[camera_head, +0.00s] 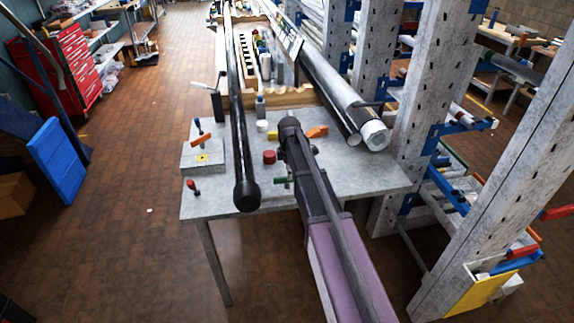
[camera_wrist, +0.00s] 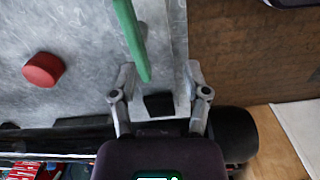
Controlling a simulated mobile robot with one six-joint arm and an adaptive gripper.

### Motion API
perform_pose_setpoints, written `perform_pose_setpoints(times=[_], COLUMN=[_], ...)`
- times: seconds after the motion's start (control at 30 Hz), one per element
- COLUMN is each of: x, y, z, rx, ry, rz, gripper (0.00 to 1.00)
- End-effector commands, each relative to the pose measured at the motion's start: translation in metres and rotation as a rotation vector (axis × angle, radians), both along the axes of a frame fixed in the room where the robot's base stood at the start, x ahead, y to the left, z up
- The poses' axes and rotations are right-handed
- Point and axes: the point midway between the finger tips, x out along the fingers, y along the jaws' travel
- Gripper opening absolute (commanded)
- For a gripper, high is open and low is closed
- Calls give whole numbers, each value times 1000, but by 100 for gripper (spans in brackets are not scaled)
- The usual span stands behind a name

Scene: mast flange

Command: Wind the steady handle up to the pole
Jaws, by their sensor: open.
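The black pole (camera_head: 240,120) runs from the back to a capped end over the near table edge. In the wrist view the pole (camera_wrist: 238,135) lies along the bottom, partly behind my wrist. A green handle (camera_wrist: 131,38) points down toward my fingers. It also shows in the head view (camera_head: 280,180), beside my arm and right of the pole; its far part is hidden. The frames do not label it as the steady handle. My gripper (camera_wrist: 160,80) is open, with a small dark block (camera_wrist: 158,105) seen between its fingers. In the head view my arm hides the fingertips.
A red puck (camera_head: 269,157) and an orange piece (camera_head: 316,131) are on the grey table (camera_head: 360,180). At left stand a block with an orange lever (camera_head: 201,140) and a small red-handled tool (camera_head: 193,187). A tall rack (camera_head: 413,110) stands close on the right.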

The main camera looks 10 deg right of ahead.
Motion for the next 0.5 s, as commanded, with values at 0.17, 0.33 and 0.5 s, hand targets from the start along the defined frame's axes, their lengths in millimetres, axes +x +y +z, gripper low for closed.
perform_pose_setpoints(times=[0.17, 0.33, 0.5], x=[25, 29, 29], y=[0, -1, -1], z=[2, 2, 2], rx=[0, 0, 0], ry=[0, 0, 0], rz=[128, 167, 167], gripper=[60, 60, 60])
